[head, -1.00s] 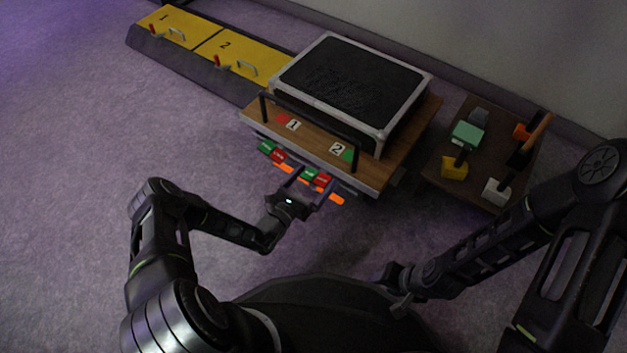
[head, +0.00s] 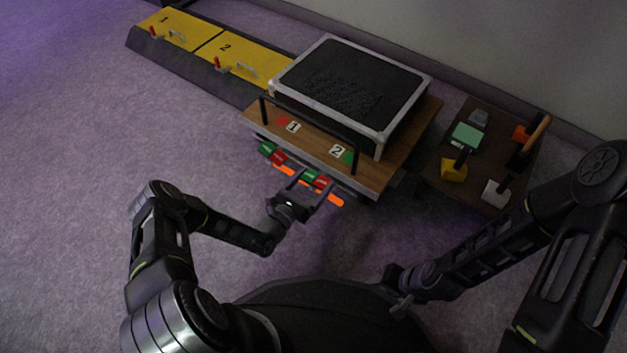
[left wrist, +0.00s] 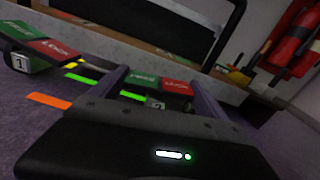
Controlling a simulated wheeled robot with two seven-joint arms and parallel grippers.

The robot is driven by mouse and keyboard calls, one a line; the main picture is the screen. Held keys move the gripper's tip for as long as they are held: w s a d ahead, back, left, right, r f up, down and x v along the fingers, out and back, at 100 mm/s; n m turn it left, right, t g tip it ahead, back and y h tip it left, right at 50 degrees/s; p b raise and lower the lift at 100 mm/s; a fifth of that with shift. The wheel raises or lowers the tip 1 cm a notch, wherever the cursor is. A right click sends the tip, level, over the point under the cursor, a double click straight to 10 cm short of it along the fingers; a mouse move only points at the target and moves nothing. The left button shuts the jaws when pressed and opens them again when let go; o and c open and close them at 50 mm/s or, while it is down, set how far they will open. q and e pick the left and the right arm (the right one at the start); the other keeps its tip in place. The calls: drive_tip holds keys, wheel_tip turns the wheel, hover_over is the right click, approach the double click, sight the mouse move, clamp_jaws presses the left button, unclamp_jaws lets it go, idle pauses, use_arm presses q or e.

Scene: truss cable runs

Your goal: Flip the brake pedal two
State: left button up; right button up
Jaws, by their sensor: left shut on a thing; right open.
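Brake pedal two (head: 322,181), with a green "FREE" half and a red "LOCK" half, sits low on the cart's front edge below the "2" label. It also shows in the left wrist view (left wrist: 160,84), with a small "2" tag partly hidden below it. My left gripper (head: 314,184) is at this pedal, one finger on each side, shut on it; the exact contact is hard to see. Brake pedal one (head: 272,153), also green and red, is to the left, clear of the gripper. My right gripper (head: 400,302) is open and empty near my base, away from the cart.
The wooden cart (head: 390,178) carries a black-topped case (head: 350,85) and a dark handrail (head: 310,120). Orange floor strips (head: 336,200) lie under the pedals. A yellow ramp (head: 240,60) is behind left. A side table (head: 440,180) with tools stands right. Floor at left is clear.

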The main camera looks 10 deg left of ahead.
use_arm(q)
drive_tip(key=shift+r+m+p, duration=0.15)
drive_tip(key=shift+m+p, duration=0.6)
drive_tip(key=shift+m, duration=0.85)
drive_tip(key=shift+d+f+m, duration=0.1)
drive_tip(key=shift+f+m, duration=0.1)
drive_tip(key=shift+m, duration=0.2)
drive_tip(key=o, duration=1.2)
drive_tip(key=shift+s+p, duration=0.15)
drive_tip(key=shift+p, duration=0.15)
